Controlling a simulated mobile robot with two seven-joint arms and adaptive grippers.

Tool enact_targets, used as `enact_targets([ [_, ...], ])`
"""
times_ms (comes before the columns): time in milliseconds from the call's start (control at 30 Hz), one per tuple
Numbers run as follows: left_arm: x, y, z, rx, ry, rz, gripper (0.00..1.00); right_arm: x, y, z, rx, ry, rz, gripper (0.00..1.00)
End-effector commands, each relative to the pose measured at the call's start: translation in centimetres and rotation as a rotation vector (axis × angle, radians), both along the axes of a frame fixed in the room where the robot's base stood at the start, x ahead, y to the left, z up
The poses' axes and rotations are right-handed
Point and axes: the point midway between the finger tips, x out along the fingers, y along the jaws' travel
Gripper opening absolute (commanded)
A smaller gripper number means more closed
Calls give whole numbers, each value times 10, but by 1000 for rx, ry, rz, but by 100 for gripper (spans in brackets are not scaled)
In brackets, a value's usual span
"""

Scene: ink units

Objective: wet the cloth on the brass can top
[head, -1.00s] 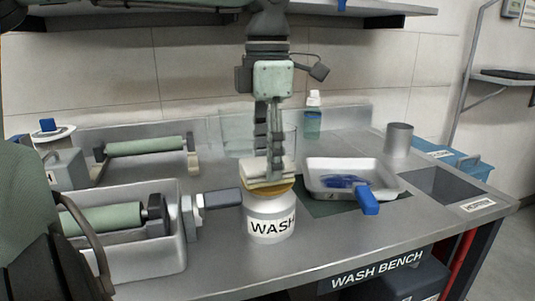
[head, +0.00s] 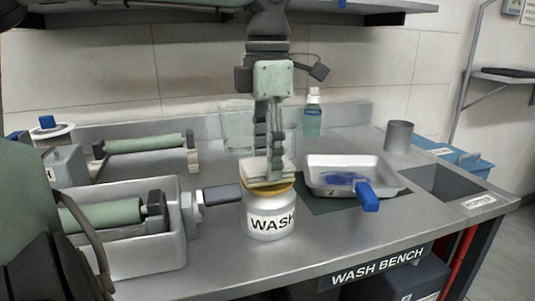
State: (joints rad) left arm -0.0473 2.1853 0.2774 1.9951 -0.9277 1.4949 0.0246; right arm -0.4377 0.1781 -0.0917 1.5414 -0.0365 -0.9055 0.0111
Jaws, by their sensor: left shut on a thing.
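A folded cream cloth (head: 258,179) is in the jaws of my left gripper (head: 270,178), which points straight down. The cloth lies against the brass top (head: 284,188) of a white can (head: 268,216) marked WASH. The cloth and the gripper hide most of the brass top, so I cannot tell how hard the cloth presses on it. My right gripper does not show.
A metal tray (head: 135,255) with a green roller stands left of the can, a dark handle reaching toward it. A white tray (head: 390,180) with blue ink and a blue-handled tool is at the right.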

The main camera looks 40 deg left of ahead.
Motion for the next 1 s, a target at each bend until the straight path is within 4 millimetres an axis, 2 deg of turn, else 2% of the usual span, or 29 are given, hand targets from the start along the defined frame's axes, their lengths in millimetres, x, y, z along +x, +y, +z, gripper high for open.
enact_targets([
  [367,0,0,28,1,0,0,28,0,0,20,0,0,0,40],
  [1000,0,0,70,0,0,1,28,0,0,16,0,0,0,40],
])
